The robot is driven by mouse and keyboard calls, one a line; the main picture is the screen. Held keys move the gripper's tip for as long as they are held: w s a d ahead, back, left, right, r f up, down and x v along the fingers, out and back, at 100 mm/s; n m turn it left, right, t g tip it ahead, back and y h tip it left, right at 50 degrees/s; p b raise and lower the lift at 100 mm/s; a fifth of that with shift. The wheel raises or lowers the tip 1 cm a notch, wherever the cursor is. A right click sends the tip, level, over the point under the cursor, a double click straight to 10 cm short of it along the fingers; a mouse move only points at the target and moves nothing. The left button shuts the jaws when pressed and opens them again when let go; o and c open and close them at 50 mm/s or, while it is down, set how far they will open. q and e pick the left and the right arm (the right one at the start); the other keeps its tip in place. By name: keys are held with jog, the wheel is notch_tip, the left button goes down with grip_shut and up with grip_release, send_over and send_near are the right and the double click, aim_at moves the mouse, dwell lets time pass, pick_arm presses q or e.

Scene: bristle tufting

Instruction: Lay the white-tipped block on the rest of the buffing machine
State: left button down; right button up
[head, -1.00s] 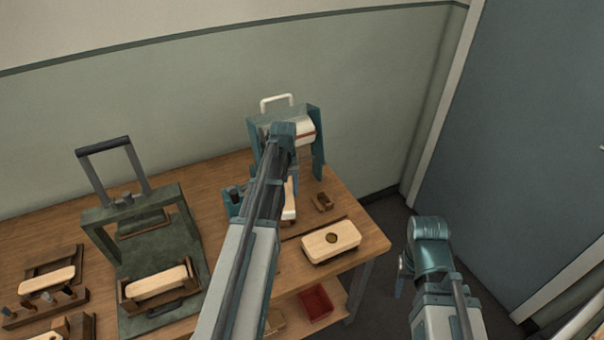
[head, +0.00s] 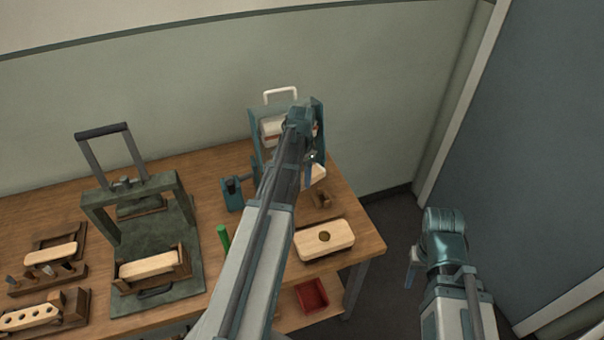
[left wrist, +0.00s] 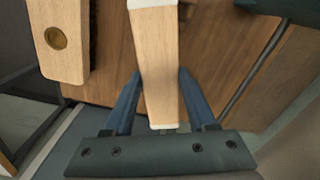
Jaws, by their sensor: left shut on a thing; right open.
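The white-tipped block (left wrist: 158,70) is pale wood with white ends. My left gripper (left wrist: 159,80) is shut on it, one blue finger on each side. In the head view the block (head: 317,173) shows just right of my left forearm, in front of the buffing machine (head: 318,112). That machine has a teal frame, a pale roller (head: 271,128) and a white handle on top. My arm hides much of its front, and I cannot make out the rest clearly. My right gripper (head: 412,269) is open and empty, off the table's right side.
A pale block with a round brown spot (head: 310,245) lies at the table's front right. A small brown piece (head: 322,199) lies behind it. A green cylinder (head: 223,237) stands left of my arm. A green press (head: 187,210) and wooden holders fill the left. A red bin (head: 311,296) sits below.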

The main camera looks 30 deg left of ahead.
pick_arm(q)
jog(key=m, duration=0.4)
jog(key=shift+r, duration=0.2)
jog(key=shift+f, duration=0.1)
jog(key=shift+f+b, duration=2.4)
jog(key=shift+f, duration=0.05)
jog(key=shift+s+f, duration=0.1)
jog(key=shift+f, duration=0.1)
jog(key=shift+f+b, duration=1.85)
jog(key=shift+b, duration=0.25)
jog(key=shift+f+b, duration=0.4)
jog(key=shift+f, duration=0.05)
jog(key=shift+c, duration=0.6)
grip_release()
